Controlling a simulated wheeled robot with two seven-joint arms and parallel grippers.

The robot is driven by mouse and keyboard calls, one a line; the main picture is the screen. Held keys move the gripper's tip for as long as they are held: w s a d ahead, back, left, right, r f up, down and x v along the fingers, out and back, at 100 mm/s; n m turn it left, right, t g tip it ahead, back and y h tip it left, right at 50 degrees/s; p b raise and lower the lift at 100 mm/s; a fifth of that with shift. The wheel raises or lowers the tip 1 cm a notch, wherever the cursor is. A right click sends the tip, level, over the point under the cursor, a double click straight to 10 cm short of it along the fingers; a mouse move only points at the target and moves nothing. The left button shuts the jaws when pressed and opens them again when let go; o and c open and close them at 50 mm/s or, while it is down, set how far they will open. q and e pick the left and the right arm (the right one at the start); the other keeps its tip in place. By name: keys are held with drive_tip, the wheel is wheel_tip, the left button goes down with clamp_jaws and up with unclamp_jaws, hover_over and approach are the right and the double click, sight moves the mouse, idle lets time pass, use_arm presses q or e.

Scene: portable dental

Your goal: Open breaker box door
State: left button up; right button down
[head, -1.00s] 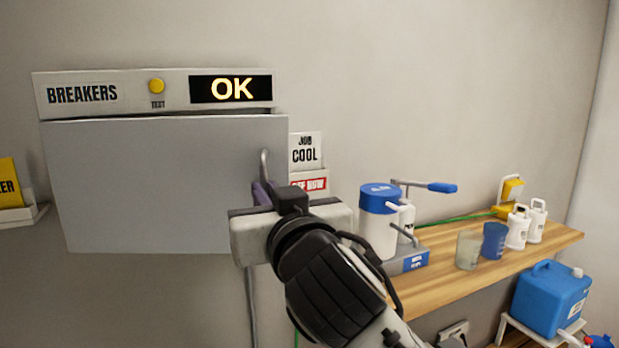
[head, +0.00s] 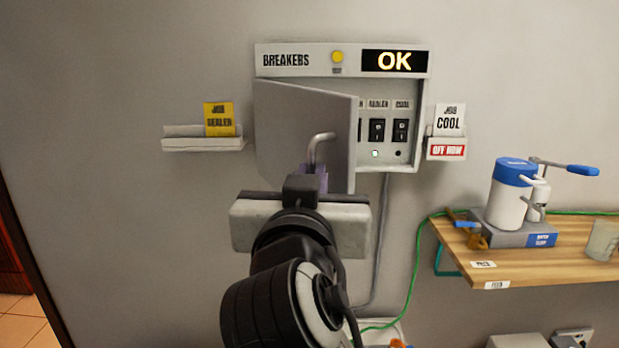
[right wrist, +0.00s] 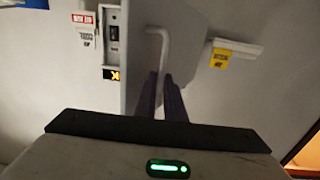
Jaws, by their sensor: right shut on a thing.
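The breaker box (head: 420,110) hangs on the wall, with a "BREAKERS" label, a yellow test button (head: 337,57) and a lit "OK" display (head: 394,61) on top. Its grey door (head: 295,125) is partly open, swung out from the right edge, and several breaker switches (head: 377,130) show inside. My right gripper (head: 315,176) is at the door's bent metal handle (head: 316,146). In the right wrist view its purple fingers (right wrist: 163,100) are shut on the lower end of the handle (right wrist: 160,50). The gripper body hides the fingertips partly in the head view. My left gripper is not in view.
A yellow "JOB SEALER" card (head: 219,118) stands in a wall holder left of the box. A "JOB COOL" card (head: 449,119) is in a holder on the right. A wooden shelf (head: 540,258) with a blue-lidded device (head: 510,195) is at the right.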

drive_tip(key=shift+w+a, duration=0.1)
drive_tip(key=shift+a, duration=0.4)
drive_tip(key=c, duration=2.1)
unclamp_jaws()
drive_tip(key=shift+w, duration=0.1)
drive_tip(key=shift+o, duration=1.3)
drive_tip(key=shift+w+a+f, duration=0.1)
drive_tip(key=shift+w+f, duration=0.1)
drive_tip(key=shift+w, duration=0.1)
drive_tip(key=shift+s, duration=0.2)
drive_tip(key=shift+r, duration=0.1)
